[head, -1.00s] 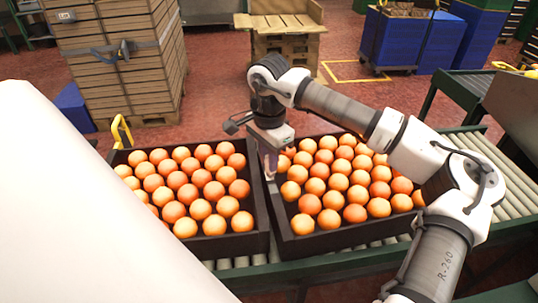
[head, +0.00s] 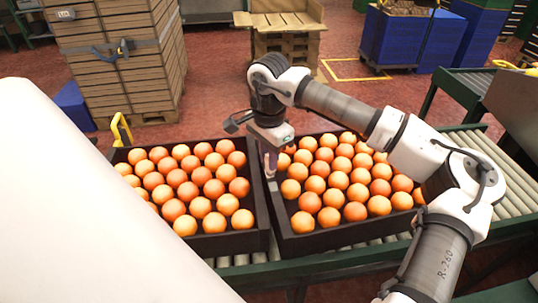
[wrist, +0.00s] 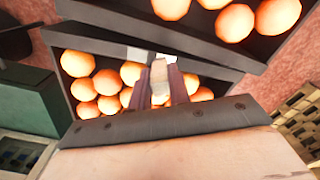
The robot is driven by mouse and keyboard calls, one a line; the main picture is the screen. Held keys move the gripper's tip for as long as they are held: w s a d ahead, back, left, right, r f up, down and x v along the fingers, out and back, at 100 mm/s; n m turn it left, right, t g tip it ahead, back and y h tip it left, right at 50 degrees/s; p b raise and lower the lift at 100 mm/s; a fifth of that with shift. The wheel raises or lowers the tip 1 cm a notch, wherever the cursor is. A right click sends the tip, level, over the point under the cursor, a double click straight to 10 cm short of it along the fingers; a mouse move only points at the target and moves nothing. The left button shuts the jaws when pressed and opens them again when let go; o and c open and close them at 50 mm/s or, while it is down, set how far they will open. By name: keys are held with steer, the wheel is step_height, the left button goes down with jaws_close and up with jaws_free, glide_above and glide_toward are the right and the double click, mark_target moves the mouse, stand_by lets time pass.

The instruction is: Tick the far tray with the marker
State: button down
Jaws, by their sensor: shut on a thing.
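Two dark trays of oranges stand side by side on a roller conveyor in the head view: a left tray (head: 240,243) and a right tray (head: 330,239). I cannot tell from the picture which is the far one. My gripper (head: 270,178) points down over the inner wall of the right tray, near the gap between the two trays. In the wrist view, my gripper (wrist: 158,88) is shut on a pale, slim thing, likely the marker (wrist: 160,78). Its tip is hard to make out, and I cannot tell whether it touches the tray. No tick mark shows.
The conveyor rollers (head: 483,150) run on to the right of the trays. A yellow handle (head: 121,131) stands behind the left tray. Stacked wooden crates (head: 120,60), a pallet stack (head: 285,40) and blue bins (head: 410,42) stand on the red floor behind.

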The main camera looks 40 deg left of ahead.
steer(key=shift+f+b, duration=0.35)
steer(key=shift+f, duration=0.05)
stand_by(1.3)
steer(key=shift+w+a, duration=0.5)
steer(key=shift+a, duration=0.15)
stand_by(0.3)
steer(key=shift+s+d+r, duration=0.1)
steer(key=shift+s+d, duration=0.25)
steer(key=shift+d, duration=0.15)
stand_by(0.5)
steer(key=shift+r+p, duration=2.25)
steer(key=shift+r, duration=1.3)
steer(key=shift+s, duration=0.1)
